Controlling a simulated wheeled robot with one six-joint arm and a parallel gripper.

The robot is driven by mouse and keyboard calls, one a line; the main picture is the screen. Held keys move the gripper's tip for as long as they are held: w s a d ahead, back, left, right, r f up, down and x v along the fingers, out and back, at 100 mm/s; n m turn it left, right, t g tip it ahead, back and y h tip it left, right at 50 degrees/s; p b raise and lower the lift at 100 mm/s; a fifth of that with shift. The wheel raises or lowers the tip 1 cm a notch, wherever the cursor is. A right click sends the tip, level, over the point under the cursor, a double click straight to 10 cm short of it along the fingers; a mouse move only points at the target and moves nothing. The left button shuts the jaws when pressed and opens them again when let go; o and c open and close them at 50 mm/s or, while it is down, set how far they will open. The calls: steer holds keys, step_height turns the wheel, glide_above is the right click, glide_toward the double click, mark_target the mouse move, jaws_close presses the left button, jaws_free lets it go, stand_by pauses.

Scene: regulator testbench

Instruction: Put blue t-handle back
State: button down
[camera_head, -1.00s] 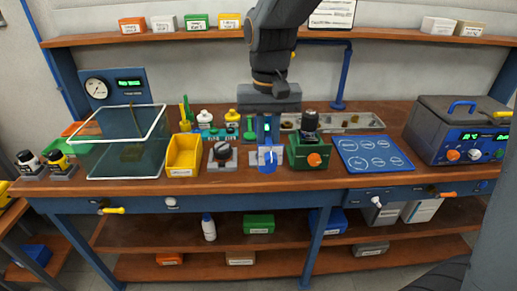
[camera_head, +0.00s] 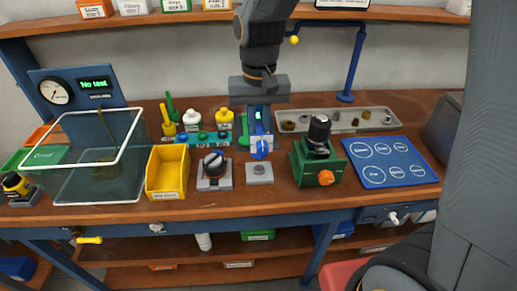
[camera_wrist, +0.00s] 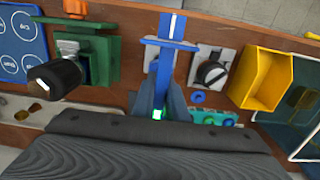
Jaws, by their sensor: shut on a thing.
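My gripper (camera_head: 259,130) points down and is shut on the blue t-handle (camera_head: 261,148). In the wrist view the blue t-handle (camera_wrist: 171,42) sticks out beyond the fingers (camera_wrist: 160,95), its crossbar spanning the shaft. In the head view it shows just behind a grey block with a round fitting (camera_head: 259,173), apart from that fitting. A teal rack with round holes (camera_head: 203,139) lies left of my gripper; a blue ring (camera_wrist: 197,97) shows beside it in the wrist view. A green upright handle (camera_head: 243,130) stands close left of my gripper. Its base is partly hidden.
A black-knobbed block (camera_head: 214,172) and yellow bin (camera_head: 167,172) stand to the left, with a clear tank beyond. A green valve block (camera_head: 318,158) and blue mat (camera_head: 389,160) are on the right. A grey parts tray (camera_head: 340,121) lies behind. Bottles stand behind the rack.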

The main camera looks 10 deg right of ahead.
steer(key=shift+f+p, duration=0.5)
steer(key=shift+f, duration=2.2)
steer(key=shift+f, duration=0.4)
steer(key=c, duration=1.8)
jaws_free()
steer(key=shift+o, duration=0.2)
steer(key=shift+r, duration=0.1)
step_height(320, 180, up, 13)
steer(key=b, duration=0.2)
steer(key=shift+b, duration=0.3)
steer(key=shift+f, duration=0.2)
